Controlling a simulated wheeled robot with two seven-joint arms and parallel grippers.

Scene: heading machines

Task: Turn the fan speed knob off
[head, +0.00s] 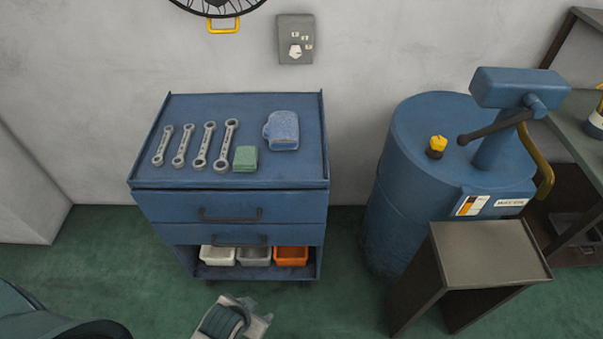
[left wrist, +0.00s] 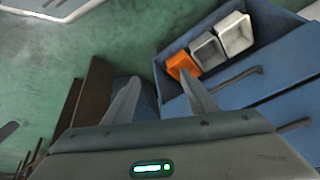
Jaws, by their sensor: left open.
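The fan speed knob (head: 295,51) is a small pale knob low on a grey control box (head: 296,27), mounted on the wall at the top of the head view. Small white marks sit around the knob; its exact setting is too small to read. My left gripper (head: 232,318) is at the bottom of the head view, in front of the blue tool cabinet, far below and apart from the knob. In the left wrist view its two fingers (left wrist: 159,77) are spread with nothing between them. The knob is not in the left wrist view. My right gripper is not in view.
The blue cabinet (head: 183,105) stands against the wall, holding several wrenches (head: 195,146), a green block (head: 245,158) and a blue mug-like object (head: 282,130). A blue drum (head: 400,190) and a small dark stand (head: 487,250) are at right.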

